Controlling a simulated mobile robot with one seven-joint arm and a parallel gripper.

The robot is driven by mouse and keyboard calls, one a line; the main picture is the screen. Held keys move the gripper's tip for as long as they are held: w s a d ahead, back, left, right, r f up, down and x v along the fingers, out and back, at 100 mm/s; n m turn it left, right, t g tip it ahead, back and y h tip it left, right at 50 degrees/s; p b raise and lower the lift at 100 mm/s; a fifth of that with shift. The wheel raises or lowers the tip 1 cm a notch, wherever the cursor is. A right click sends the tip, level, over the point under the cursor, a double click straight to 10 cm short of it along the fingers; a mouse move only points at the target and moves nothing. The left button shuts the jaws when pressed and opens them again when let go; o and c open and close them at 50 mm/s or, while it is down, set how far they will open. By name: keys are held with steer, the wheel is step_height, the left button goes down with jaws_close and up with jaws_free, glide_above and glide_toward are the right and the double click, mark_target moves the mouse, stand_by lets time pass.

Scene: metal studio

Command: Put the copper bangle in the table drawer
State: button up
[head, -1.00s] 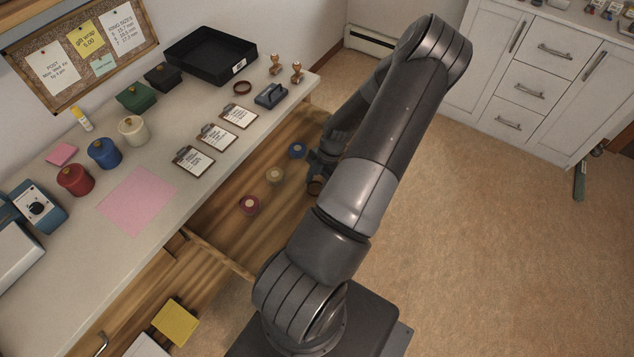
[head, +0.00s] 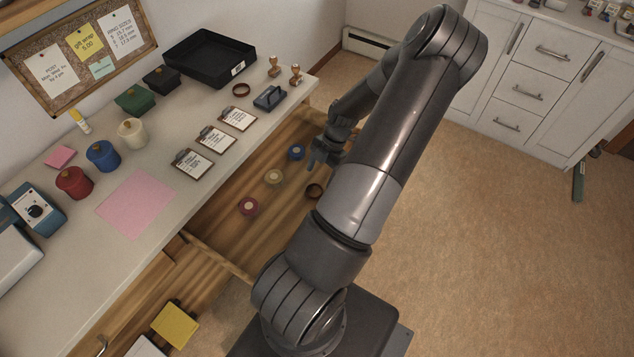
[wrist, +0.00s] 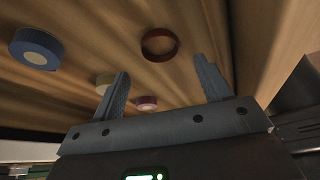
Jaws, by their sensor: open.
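The copper bangle (head: 315,191) lies flat on the floor of the open table drawer (head: 235,187), near its front right side, partly beside my arm in the head view. In the wrist view the bangle (wrist: 159,45) shows as a reddish-brown ring on the wood, ahead of my fingertips and apart from them. My gripper (head: 315,161) is over the drawer, between the bangle and the blue roll. In the wrist view my gripper (wrist: 160,78) has its two fingers spread with nothing held between them.
A blue roll (head: 296,152), a tan roll (head: 274,177) and a dark red roll (head: 248,206) lie in the drawer. A similar dark red ring (head: 241,90) lies on the tabletop near a black tray (head: 200,62) and stamps. A lower-left drawer (head: 140,300) holds a yellow pad.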

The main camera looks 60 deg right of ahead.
steer(key=v, duration=0.6)
steer(key=shift+d+r, duration=0.2)
steer(key=shift+r, duration=0.1)
steer(key=w+a+r+m+h, duration=0.2)
steer(key=w+a+r, duration=0.2)
steer(key=a+r, duration=0.3)
steer(key=w+a+r+m+g+h, duration=0.1)
steer(key=w+a+r+m+h, duration=0.2)
steer(key=a+r, duration=0.45)
steer(key=w+a+r+m+h, duration=0.1)
steer(key=w+a+r+m, duration=0.1)
steer(key=w+a+r, duration=0.5)
steer(key=s+a+r+m+t, duration=0.1)
steer(key=s+a+r+m, duration=0.1)
steer(key=a, duration=0.4)
steer(key=s+a+r+m+t+y, duration=0.1)
steer(key=s+a+r+m+t, duration=0.1)
steer(key=a+r, duration=0.4)
steer(key=s+a+r+m+t, duration=0.2)
steer(key=s+a+r+m, duration=0.1)
steer(key=a, duration=0.4)
steer(key=shift+s+a+r+m+y, duration=0.4)
steer(key=shift+s+r, duration=0.45)
steer(key=shift+s, duration=0.25)
